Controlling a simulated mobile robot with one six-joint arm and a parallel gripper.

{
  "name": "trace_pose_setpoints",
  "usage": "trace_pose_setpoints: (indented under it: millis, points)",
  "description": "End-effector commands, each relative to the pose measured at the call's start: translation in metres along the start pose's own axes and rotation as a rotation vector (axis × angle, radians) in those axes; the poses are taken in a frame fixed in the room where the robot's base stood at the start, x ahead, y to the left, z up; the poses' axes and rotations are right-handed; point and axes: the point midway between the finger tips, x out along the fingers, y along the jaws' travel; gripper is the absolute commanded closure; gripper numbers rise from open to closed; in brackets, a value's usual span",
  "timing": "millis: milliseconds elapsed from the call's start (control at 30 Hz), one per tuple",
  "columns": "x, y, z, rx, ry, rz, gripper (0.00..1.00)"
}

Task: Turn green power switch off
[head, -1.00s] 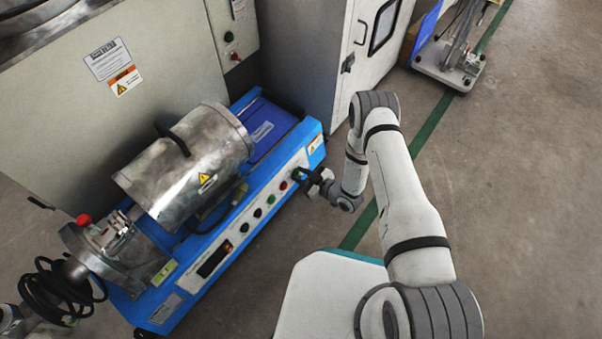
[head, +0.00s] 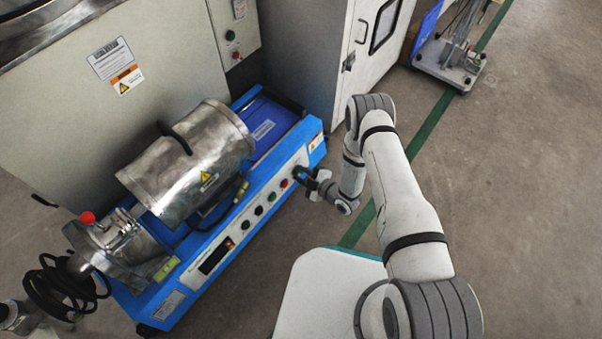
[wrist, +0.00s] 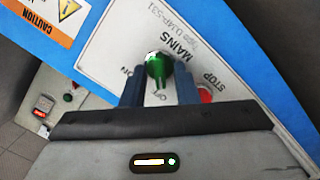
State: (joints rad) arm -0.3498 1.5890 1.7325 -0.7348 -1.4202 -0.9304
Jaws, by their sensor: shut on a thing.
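The green power switch (wrist: 158,68) is a green knob with a pale mark on the white MAINS plate (wrist: 120,58) in the wrist view. Upside-down lettering around it reads ON and OFF; its exact setting is hard to tell. My gripper (wrist: 160,84) has its two dark blue fingers on either side of the knob and is shut on it. In the head view my gripper (head: 304,176) is at the right end of the blue machine's front panel and hides the switch.
A red STOP button (wrist: 205,95) sits close beside one finger. The blue machine (head: 215,230) carries a metal cylinder (head: 190,165) and several panel buttons. A grey cabinet (head: 305,60) stands behind.

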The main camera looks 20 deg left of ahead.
Motion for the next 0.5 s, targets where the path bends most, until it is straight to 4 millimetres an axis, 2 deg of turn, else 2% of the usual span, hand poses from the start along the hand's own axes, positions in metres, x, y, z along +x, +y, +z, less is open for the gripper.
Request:
trace_pose_setpoints:
  millis: [467,500]
  points:
    - [0.0019,0.0048,-0.0005,-0.017,0.004,0.010,0.96]
    - [0.0020,0.0048,-0.0006,-0.017,0.004,0.010,0.70]
